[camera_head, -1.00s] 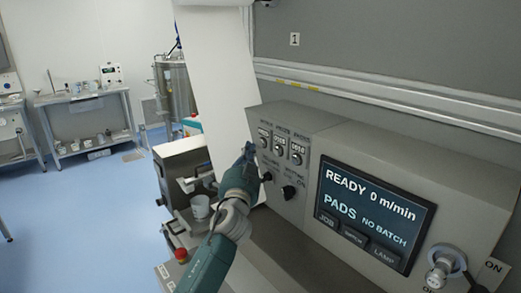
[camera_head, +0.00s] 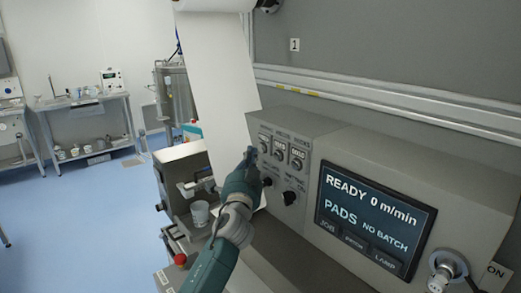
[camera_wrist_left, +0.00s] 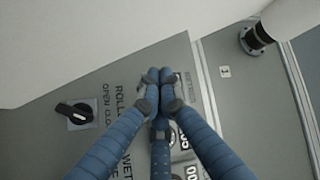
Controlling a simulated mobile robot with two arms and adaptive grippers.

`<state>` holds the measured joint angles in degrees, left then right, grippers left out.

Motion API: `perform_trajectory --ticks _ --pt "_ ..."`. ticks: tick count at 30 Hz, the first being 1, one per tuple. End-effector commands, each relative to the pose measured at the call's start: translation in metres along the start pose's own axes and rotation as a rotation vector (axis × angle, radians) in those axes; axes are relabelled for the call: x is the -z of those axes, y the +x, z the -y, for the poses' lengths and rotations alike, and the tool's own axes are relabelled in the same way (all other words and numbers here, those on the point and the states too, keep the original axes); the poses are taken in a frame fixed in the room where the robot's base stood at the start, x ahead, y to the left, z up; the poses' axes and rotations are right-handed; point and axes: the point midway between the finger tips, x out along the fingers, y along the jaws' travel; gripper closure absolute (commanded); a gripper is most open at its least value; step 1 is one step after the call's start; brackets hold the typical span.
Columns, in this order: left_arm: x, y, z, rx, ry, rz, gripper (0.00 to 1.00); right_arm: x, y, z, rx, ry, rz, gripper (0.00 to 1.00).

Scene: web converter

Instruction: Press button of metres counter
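The control panel (camera_head: 322,137) carries a row of three small counters with round parts below their displays. The left counter (camera_head: 264,142), middle counter (camera_head: 281,151) and right counter (camera_head: 297,158) have labels too small to read surely, so I cannot tell which one counts metres. My left gripper (camera_head: 251,154) is beside the left counter, its fingertips together. In the left wrist view the blue fingers meet at the tips (camera_wrist_left: 160,78) and hold nothing visible. They partly cover a counter (camera_wrist_left: 182,140); contact cannot be told. My right gripper is out of view.
Black knobs (camera_head: 289,197) sit below the counters. A screen (camera_head: 372,218) reading READY 0 m/min is to the right, with a key-like switch (camera_head: 447,270) beyond. A white web (camera_head: 222,90) hangs left of the panel. A cup (camera_head: 200,213) stands below left.

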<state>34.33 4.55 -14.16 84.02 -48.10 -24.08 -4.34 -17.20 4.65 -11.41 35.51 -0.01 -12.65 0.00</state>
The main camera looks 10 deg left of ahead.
Motion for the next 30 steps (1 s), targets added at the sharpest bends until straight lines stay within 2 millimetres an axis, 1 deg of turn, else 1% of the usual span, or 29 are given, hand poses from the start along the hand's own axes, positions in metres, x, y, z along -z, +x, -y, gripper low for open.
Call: perform_trajectory --ticks 14,23,30 --pt "-0.0002 0.0000 0.0000 0.000 0.000 0.000 1.00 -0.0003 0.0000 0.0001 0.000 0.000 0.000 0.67" --pt "0.0030 0.0049 -0.0048 0.000 -0.001 0.000 1.00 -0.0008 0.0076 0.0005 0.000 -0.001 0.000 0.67" --pt "0.0043 0.0059 -0.0040 0.000 0.000 0.000 1.00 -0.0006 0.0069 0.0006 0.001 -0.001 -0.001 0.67"
